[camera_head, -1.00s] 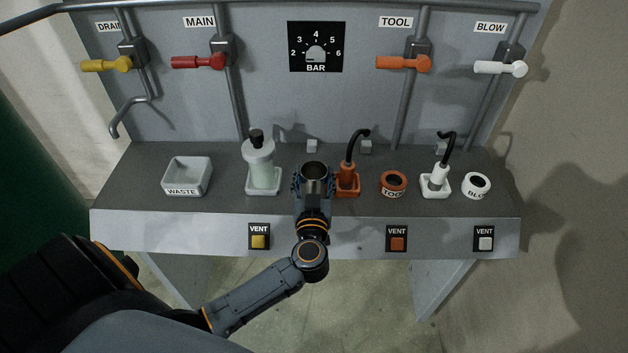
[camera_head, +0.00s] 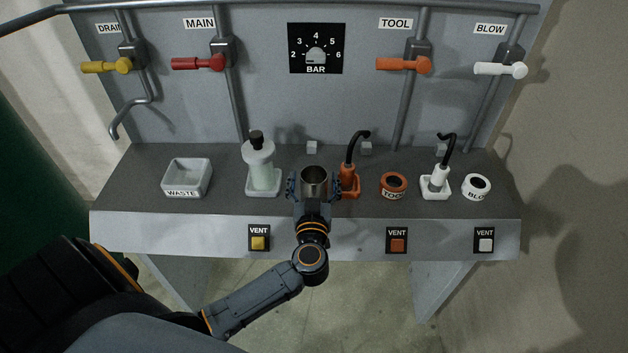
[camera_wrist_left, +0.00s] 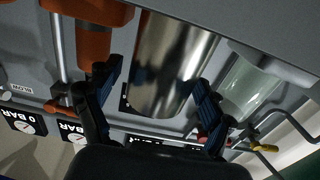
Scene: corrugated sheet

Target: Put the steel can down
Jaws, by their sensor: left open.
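The steel can (camera_head: 314,175) is an open-topped metal cylinder upright at the front middle of the dark bench top, between the pale bottle and the orange tool holder. My left gripper (camera_head: 314,190) is open around it, with one finger on each side. The can also shows in the left wrist view (camera_wrist_left: 172,62), between the two spread fingers (camera_wrist_left: 158,92); there appears to be a gap at the fingers. The can's base is hidden by my gripper in the head view. My right gripper is not in view.
A pale bottle (camera_head: 262,172) stands close left of the can and an orange holder (camera_head: 349,185) with a black hose close right. A waste tray (camera_head: 203,181) is farther left. An orange ring (camera_head: 394,183), white holder (camera_head: 436,187) and white ring (camera_head: 477,185) lie right.

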